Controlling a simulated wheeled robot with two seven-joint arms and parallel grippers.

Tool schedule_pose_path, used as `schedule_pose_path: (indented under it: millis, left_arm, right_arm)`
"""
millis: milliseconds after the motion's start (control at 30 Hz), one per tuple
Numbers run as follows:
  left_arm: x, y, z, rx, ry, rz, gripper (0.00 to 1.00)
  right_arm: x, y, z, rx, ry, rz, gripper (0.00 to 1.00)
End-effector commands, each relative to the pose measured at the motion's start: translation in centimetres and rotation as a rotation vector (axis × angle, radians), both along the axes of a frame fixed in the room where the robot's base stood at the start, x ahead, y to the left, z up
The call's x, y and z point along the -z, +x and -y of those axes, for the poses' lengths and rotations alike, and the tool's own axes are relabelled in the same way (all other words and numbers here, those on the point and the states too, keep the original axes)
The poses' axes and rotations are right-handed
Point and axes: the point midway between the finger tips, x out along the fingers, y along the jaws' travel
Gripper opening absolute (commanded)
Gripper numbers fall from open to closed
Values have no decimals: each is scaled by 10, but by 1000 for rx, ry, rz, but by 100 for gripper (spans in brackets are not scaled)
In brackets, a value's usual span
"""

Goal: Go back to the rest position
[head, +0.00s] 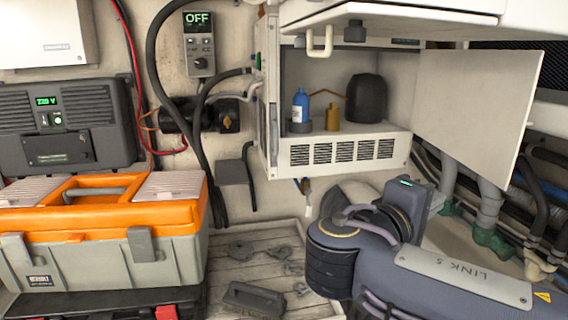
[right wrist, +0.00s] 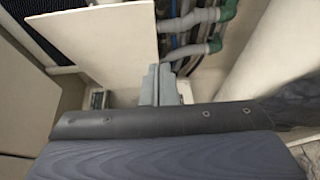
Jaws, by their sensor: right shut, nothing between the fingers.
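My right arm (head: 450,265) comes in from the lower right in the head view, its wrist bent up in front of the open cabinet (head: 350,146). Its fingers cannot be made out clearly there. In the right wrist view my right gripper (right wrist: 159,72) shows its two grey fingers together, shut and empty. The fingers appear in front of the pale cabinet door (right wrist: 110,45); I cannot tell the exact gap. My left gripper is in neither view.
The cabinet door (head: 477,98) stands open to the right. A blue bottle (head: 300,107), a brass-coloured container (head: 332,118) and a dark rounded object (head: 366,98) are inside. An orange-and-grey toolbox (head: 105,235) stands left. Pipes with green fittings (head: 490,238) run right. A brush (head: 254,298) lies on floorboards.

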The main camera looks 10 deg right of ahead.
Motion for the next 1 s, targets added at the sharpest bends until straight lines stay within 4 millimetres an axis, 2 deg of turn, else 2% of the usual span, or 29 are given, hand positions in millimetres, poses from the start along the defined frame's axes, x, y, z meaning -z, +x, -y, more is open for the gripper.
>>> schedule_pose_path:
  millis: [67, 133, 167, 200, 267, 300, 400, 500, 600, 700, 833, 1000]
  left_arm:
    - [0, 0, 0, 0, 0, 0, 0]
    - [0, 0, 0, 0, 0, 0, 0]
    - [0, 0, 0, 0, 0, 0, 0]
    - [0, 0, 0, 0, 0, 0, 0]
    - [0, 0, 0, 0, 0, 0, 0]
    - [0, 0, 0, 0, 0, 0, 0]
    - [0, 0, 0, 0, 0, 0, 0]
    - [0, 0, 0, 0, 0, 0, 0]
    - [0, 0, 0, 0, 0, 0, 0]
    - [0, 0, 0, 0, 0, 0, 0]
    - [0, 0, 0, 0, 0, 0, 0]
    - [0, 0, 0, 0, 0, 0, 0]
  right_arm:
    - [23, -5, 17, 5, 72, -65, 0]
    - [58, -14, 35, 2, 185, -152, 0]
    - [76, -20, 42, 1, 249, -192, 0]
    - [103, -31, 49, -2, 347, -244, 0]
    - [145, -51, 55, -3, 519, -309, 0]
    - [171, -67, 53, -4, 643, -341, 0]
    - [227, -105, 34, 2, 969, -365, 0]
    - [264, -134, 0, 17, 1292, -311, 0]
    - [280, -149, -33, 39, 1565, -199, 0]
    - [285, -154, -57, 61, 1759, -79, 0]
    - [284, -153, -72, 80, 1895, 26, 0]
    - [283, -153, -76, 85, 1933, 58, 0]
